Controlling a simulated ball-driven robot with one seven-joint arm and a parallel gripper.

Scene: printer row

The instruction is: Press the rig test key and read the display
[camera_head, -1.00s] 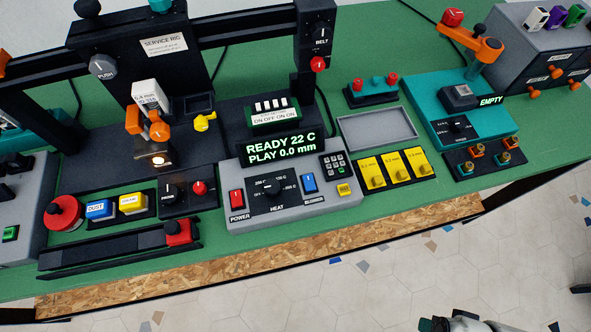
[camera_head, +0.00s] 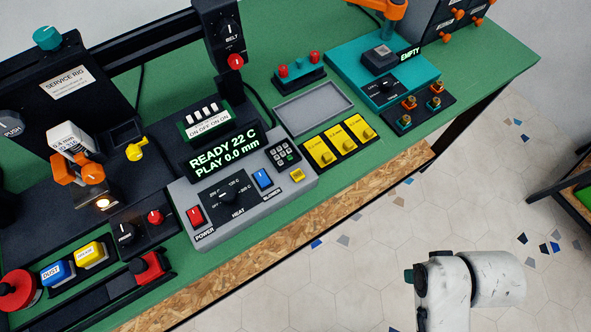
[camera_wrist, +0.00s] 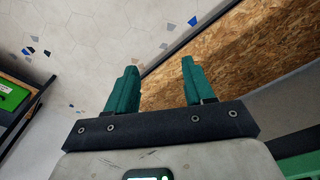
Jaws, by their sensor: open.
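The grey control box (camera_head: 215,224) stands near the bench's front edge, under the service rig. Its display (camera_head: 225,150) reads "READY 22 C PLAY 0.0 mm" in green. The box has a red power switch (camera_head: 195,215), a heat dial (camera_head: 227,195), a blue switch (camera_head: 262,178), a small keypad (camera_head: 282,152) and a yellow key (camera_head: 297,175). I cannot read which key is the rig test key. My gripper (camera_wrist: 158,68) is open and empty in the wrist view, with teal fingers apart. In the head view my arm is over the floor, right of the bench, clear of the keys.
The service rig (camera_head: 67,82) holds an orange-clamped head with a lit tip. A teal unit (camera_head: 350,62) with an "EMPTY" display (camera_head: 410,53) stands at the back right. Yellow blocks (camera_head: 340,141) and a grey tray (camera_head: 310,108) lie between. Floor beyond the wooden edge is open.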

